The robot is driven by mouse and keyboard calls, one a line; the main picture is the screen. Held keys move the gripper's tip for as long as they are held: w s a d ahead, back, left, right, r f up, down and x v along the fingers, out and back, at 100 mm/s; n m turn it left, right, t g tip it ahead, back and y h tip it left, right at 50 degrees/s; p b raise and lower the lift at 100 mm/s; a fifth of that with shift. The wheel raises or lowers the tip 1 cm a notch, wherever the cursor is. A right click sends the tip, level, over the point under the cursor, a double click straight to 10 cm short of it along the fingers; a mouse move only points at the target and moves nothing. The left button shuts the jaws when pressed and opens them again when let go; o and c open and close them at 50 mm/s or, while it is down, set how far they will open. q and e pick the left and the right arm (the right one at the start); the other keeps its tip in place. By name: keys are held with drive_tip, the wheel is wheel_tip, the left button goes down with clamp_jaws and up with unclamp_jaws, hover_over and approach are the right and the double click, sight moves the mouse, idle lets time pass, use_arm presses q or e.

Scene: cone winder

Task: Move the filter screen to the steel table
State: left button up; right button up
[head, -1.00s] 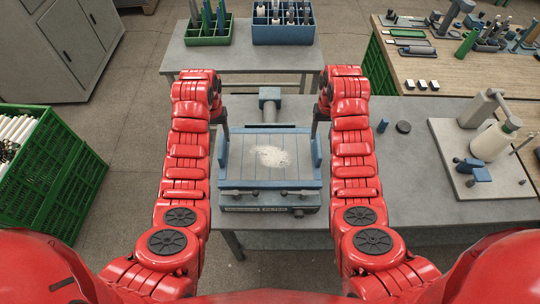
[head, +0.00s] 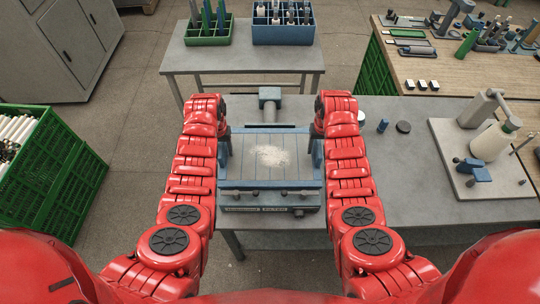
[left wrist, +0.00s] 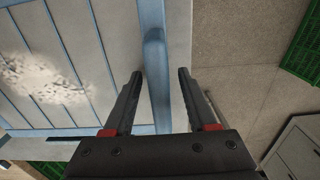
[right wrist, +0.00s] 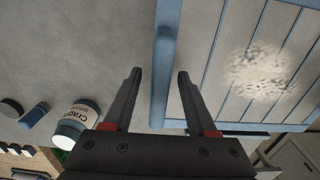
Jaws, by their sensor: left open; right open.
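The filter screen (head: 270,174) is a flat blue-framed panel with grey slats and a patch of white lint in the middle. It lies in a blue and grey machine (head: 270,209) in the head view. My left gripper (left wrist: 155,72) is open, with its fingers on either side of the screen's left blue handle (left wrist: 156,55). My right gripper (right wrist: 158,72) is open, with its fingers on either side of the right blue handle (right wrist: 163,60). Both handles show gaps to the fingers. In the head view my arms mostly hide both grippers.
A grey metal table (head: 240,60) stands behind, with a green bin (head: 209,41) and a blue bin (head: 283,33) at its back edge; its front is clear. A wooden bench (head: 455,72) is at the right. A green crate (head: 70,190) of white tubes is at the left.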

use_arm(q)
clamp_jaws()
use_arm(e)
clamp_jaws()
idle(1.0)
